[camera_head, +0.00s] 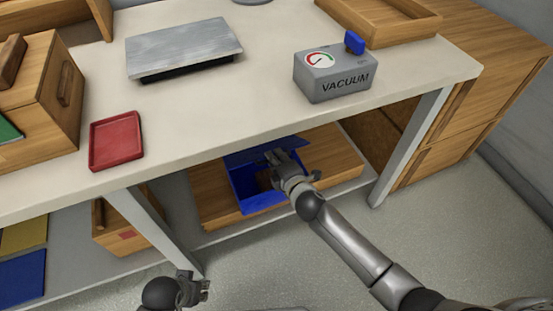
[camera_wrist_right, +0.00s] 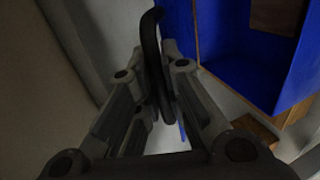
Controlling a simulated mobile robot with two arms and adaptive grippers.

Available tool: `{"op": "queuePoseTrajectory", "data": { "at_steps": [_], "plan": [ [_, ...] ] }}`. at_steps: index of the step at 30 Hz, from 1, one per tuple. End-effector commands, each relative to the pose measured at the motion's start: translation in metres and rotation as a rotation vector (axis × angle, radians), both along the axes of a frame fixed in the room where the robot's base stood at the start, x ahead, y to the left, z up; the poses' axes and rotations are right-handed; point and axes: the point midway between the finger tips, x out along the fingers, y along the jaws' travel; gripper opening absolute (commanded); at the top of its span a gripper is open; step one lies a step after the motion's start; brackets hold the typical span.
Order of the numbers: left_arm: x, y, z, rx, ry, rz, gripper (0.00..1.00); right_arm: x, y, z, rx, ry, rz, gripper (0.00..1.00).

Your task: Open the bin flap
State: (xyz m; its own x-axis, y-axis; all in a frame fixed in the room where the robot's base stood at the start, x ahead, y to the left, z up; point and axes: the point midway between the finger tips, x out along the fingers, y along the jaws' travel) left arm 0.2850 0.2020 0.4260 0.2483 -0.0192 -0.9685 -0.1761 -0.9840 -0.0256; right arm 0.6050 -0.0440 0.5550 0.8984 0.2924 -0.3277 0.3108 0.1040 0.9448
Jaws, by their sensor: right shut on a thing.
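The blue bin (camera_head: 240,187) stands on the low shelf under the table, its inside partly visible. Its blue flap (camera_head: 291,143) stands tilted up at the back, and the opening shows below it. My right gripper (camera_head: 277,157) is at the flap, covering part of the bin. In the right wrist view my right gripper (camera_wrist_right: 160,100) is shut on a dark curved handle (camera_wrist_right: 151,40), with the blue bin interior (camera_wrist_right: 235,55) beside it. My left gripper (camera_head: 203,290) is low at the front, away from the bin; its finger opening is unclear.
The tabletop overhangs the bin, and table legs (camera_head: 410,145) stand on either side. A grey vacuum box (camera_head: 335,80), a red tray (camera_head: 116,139) and a grey plate (camera_head: 183,46) are on the table. The floor (camera_head: 420,230) at the right front is clear.

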Motion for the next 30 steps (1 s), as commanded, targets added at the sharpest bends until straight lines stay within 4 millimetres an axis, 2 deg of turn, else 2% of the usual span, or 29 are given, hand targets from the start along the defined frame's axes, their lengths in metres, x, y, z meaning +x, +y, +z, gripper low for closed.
{"op": "queuePoseTrajectory", "data": {
  "at_steps": [16, 17, 22, 30],
  "plan": [
    [-0.0003, -0.0003, -0.0066, 0.0, 0.002, -0.001, 0.4, 0.0029, -0.0034, 0.002, -0.008, -0.003, -0.004, 0.0],
    [-0.0004, -0.0004, -0.0066, 0.0, 0.002, -0.001, 0.4, 0.0029, -0.0035, 0.002, -0.008, -0.003, -0.004, 0.1],
    [-0.0002, -0.0004, -0.0064, 0.0, 0.002, -0.001, 0.4, 0.0024, -0.0023, 0.002, -0.006, -0.002, -0.003, 0.32],
    [-0.0007, -0.0001, -0.0065, 0.0, 0.004, 0.0, 0.4, 0.0015, -0.0004, 0.0022, -0.002, -0.001, 0.0, 0.32]
  ]
}}
